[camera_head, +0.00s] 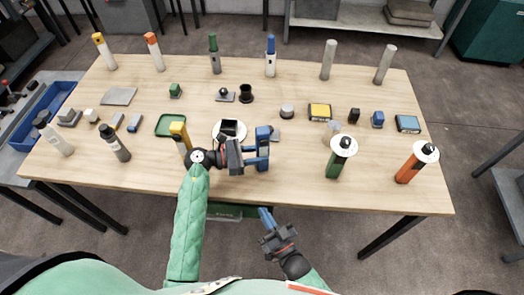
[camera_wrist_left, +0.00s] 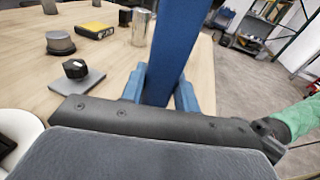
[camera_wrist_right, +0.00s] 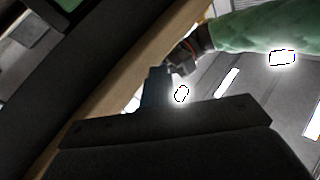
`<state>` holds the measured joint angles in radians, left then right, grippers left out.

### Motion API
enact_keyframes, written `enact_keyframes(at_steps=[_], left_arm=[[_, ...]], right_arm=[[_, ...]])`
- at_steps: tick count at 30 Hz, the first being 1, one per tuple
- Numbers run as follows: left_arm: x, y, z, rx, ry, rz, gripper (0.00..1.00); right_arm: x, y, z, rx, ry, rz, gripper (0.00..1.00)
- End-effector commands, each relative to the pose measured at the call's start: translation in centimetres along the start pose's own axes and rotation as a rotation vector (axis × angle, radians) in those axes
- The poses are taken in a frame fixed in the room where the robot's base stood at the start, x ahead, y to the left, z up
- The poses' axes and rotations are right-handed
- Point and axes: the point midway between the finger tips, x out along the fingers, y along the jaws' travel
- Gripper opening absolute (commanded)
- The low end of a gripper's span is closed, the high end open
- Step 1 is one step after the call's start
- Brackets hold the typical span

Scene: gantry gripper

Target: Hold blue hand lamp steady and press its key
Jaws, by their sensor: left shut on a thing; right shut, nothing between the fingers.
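The blue hand lamp (camera_head: 263,146) is upright near the table's front edge, left of the two disc-topped tools. My left gripper (camera_head: 256,152) is shut on it. In the left wrist view the blue lamp body (camera_wrist_left: 178,45) stands between the blue fingertips. Its key cannot be made out in any view. My right gripper (camera_head: 265,217) is shut and empty, below and in front of the table edge, apart from the lamp. In the right wrist view its dark fingers (camera_wrist_right: 155,88) are together. I cannot tell whether the lamp touches the table.
The wooden table (camera_head: 300,190) holds many items. A green tool (camera_head: 339,158) and an orange tool (camera_head: 412,166) stand to the right. A yellow-topped tool (camera_head: 180,137) stands close left of my left gripper. A white plate (camera_head: 220,128) lies behind it. The front edge right of the lamp is clear.

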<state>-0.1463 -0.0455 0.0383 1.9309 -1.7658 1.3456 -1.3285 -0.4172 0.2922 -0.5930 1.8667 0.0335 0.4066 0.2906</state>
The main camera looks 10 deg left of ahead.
Motion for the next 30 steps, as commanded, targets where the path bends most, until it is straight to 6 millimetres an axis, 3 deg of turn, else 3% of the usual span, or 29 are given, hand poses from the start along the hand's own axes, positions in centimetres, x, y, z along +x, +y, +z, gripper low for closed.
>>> enact_keyframes(at_steps=[9, 15, 21, 30], left_arm=[[0.0, 0.0, 0.0, 0.0, 0.0, 0.0, 0.14], [0.0, 0.0, 0.0, 0.0, 0.0, 0.0, 0.14], [0.0, 0.0, 0.0, 0.0, 0.0, 0.0, 0.14], [0.0, 0.0, 0.0, 0.0, 0.0, 0.0, 0.14]], right_arm=[[3.7, -2.3, -11.4, 0.127, 0.388, -0.062, 0.0], [4.2, -2.6, -16.1, 0.177, 0.56, -0.091, 0.0], [4.4, -2.6, -17.6, 0.194, 0.62, -0.103, 0.0], [7.0, -1.6, -17.5, 0.192, 0.623, -0.103, 0.0]])
